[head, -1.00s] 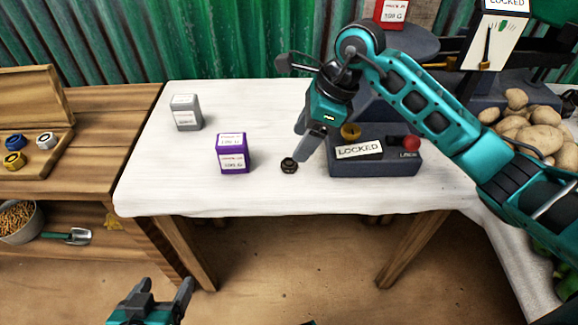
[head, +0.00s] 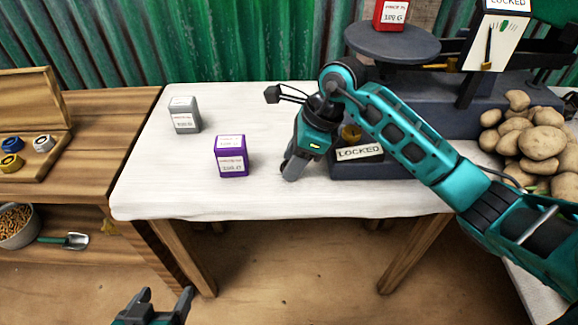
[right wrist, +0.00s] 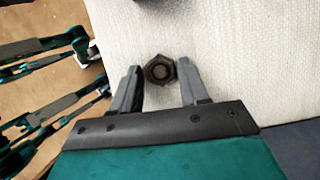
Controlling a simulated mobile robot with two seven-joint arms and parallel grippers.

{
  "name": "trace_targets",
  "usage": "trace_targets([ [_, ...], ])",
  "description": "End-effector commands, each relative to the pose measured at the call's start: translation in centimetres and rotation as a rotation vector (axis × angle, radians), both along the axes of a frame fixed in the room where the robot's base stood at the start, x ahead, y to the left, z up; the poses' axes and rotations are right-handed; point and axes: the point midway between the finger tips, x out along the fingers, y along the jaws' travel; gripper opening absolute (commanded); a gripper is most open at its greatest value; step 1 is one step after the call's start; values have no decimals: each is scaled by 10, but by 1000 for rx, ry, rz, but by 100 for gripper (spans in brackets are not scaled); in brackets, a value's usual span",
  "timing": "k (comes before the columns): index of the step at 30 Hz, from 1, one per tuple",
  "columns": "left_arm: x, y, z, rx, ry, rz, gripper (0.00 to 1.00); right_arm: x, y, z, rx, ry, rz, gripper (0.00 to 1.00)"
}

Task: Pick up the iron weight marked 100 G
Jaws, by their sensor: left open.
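The iron weight is a small dark, six-sided piece with a round top (right wrist: 160,71) on the white table in the right wrist view. It lies between the fingertips of my right gripper (right wrist: 159,75), with narrow gaps at most beside it; the jaws look open. In the head view my right gripper (head: 289,170) points down at the table and hides nearly all of the weight. Its marking is too small to read. My left gripper (head: 166,300) is open and empty, low in front of the table.
A purple box (head: 231,157) and a grey box (head: 184,115) stand left of my right gripper. The block with the LOCKED sign (head: 359,153) is close on its right. A scale with a red box (head: 391,14) and potatoes (head: 541,140) are further right.

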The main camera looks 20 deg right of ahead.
Motion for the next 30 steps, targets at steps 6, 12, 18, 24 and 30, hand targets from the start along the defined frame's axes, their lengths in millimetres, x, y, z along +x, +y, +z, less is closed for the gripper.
trace_targets([
  [6,0,1,0,4,0,-3,76,0,0,0,0,0,0,23],
  [12,0,1,0,5,0,-3,76,0,0,0,0,0,0,4],
  [18,0,1,0,4,-1,-3,76,0,0,1,1,-1,0,2],
  [24,1,1,3,3,-3,-3,76,1,0,9,0,-3,1,2],
  [30,2,0,11,-2,-5,1,76,1,-1,39,-1,-6,1,2],
])
